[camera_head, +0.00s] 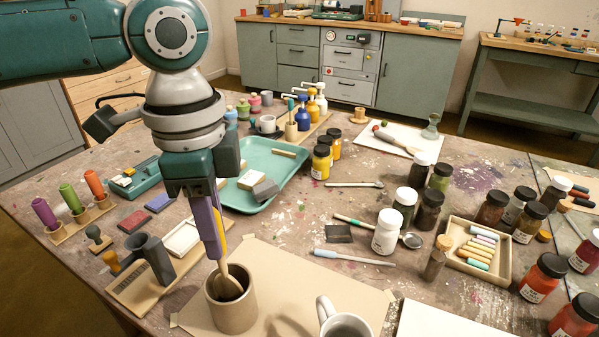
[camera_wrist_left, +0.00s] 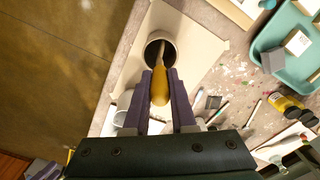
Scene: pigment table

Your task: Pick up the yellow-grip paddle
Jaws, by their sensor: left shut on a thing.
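The yellow-grip paddle (camera_head: 220,222) stands in a brown clay crock (camera_head: 232,313), its wooden lower part (camera_head: 224,276) going down inside the rim. The paddle's lower end is hidden in the crock. In the left wrist view its yellow grip (camera_wrist_left: 160,90) lies between my two purple fingers, above the dark mouth of the crock (camera_wrist_left: 154,38). My left gripper (camera_head: 214,250) points down over the crock and is shut on the yellow grip. My right gripper is not in view.
A white mug (camera_head: 345,322) stands right of the crock on a paper sheet (camera_head: 290,275). A slotted wooden holder (camera_head: 150,280) is close on the left. A teal tray (camera_head: 265,165) lies behind. Several jars (camera_head: 387,232) and a box of pastels (camera_head: 480,250) fill the right side.

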